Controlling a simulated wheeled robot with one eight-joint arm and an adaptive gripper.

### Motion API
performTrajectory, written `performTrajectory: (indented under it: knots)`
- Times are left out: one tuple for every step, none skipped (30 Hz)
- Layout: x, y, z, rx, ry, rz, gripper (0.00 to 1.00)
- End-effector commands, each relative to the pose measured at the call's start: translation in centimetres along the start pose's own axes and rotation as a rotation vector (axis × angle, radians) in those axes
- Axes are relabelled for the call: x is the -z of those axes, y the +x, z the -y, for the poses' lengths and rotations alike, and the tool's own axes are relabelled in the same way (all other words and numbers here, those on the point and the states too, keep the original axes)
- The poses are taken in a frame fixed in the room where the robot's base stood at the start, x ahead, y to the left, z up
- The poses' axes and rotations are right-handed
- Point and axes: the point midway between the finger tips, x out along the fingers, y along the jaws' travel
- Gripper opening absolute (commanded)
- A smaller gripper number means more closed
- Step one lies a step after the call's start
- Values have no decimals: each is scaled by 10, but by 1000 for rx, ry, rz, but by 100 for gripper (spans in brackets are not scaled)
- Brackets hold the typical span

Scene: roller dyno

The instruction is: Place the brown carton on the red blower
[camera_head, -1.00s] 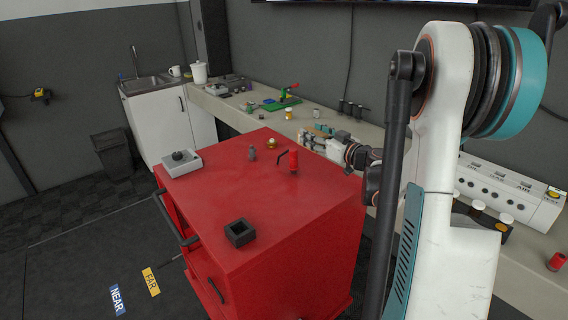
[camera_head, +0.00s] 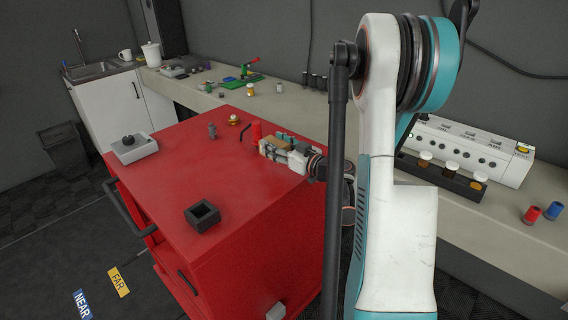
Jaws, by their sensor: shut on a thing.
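My gripper (camera_head: 270,147) is over the far right part of the large red cabinet (camera_head: 180,178). It is shut on the brown carton (camera_head: 276,145), which shows only as a small brown patch between the fingers. The gap between the carton and the cabinet top is hard to judge. A small red cylinder (camera_head: 255,130) stands just left of and behind my gripper, partly hidden, with a thin black bent piece (camera_head: 245,132) beside it. I cannot tell which red thing is the blower.
On the cabinet are a black square holder (camera_head: 202,215), a grey box with a black knob (camera_head: 134,147), a grey piece (camera_head: 212,131) and a brass piece (camera_head: 233,120). The cabinet's middle is clear. A long bench (camera_head: 300,108) runs behind, with a white control box (camera_head: 470,148).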

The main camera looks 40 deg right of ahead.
Motion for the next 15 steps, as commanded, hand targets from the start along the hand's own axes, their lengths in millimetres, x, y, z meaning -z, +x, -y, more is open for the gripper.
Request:
performTrajectory:
  knots:
    - [-7, 0, 0, 0, 0, 0, 20]
    - [-9, 0, 0, 0, 0, 0, 20]
    - [-11, 0, 0, 0, 0, 0, 20]
    - [-12, 0, 0, 0, 0, 0, 20]
    - [-13, 0, 0, 0, 0, 0, 20]
    - [-15, 0, 0, 0, 0, 0, 20]
    - [-17, 0, 0, 0, 0, 0, 20]
    - [-20, 0, 0, 0, 0, 0, 20]
    - [-26, 0, 0, 0, 0, 0, 20]
    - [-30, 0, 0, 0, 0, 0, 20]
    - [-35, 1, 0, 0, 0, 0, 20]
    - [-42, 1, 0, 0, 0, 0, 20]
    - [-46, 1, 0, 0, 0, 0, 20]
    - [-50, 1, 0, 0, 0, 0, 20]
    - [-54, 1, 0, 0, 0, 0, 20]
